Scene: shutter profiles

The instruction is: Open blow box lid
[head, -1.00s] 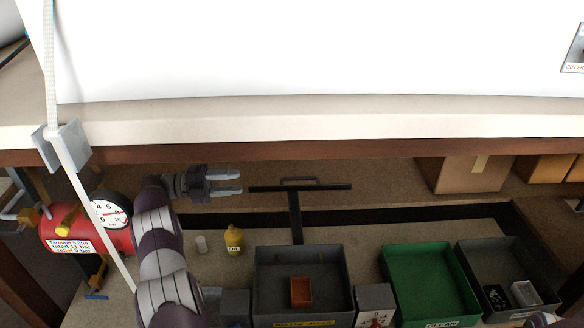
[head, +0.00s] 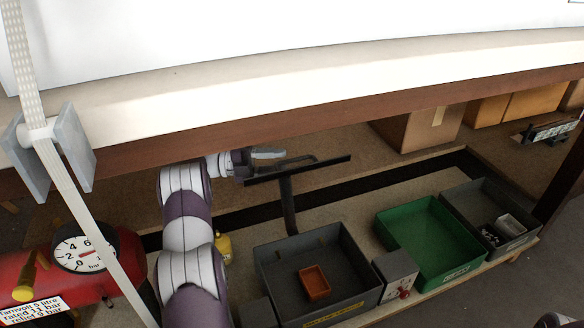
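No part carries a readable "blow box" label, so I cannot tell for certain which thing is the lid. A black flat bar (head: 325,164) on a dark post (head: 289,205) stands behind a grey open bin, with a thin handle (head: 300,160) on top. The grey bin (head: 268,277) has a yellow label and holds a small orange box (head: 314,282). My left gripper (head: 272,160) is at the left end of the bar, close to the handle. Its fingers look apart, with nothing seen between them; contact with the handle is unclear. My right gripper is not in view.
A thick worktop (head: 300,92) hangs over the shelf, close above my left gripper. A red tank (head: 115,265) with a gauge and a pale strap (head: 72,195) are at left. A yellow bottle (head: 223,248), green bin (head: 448,262) and dark bin (head: 512,247) share the shelf.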

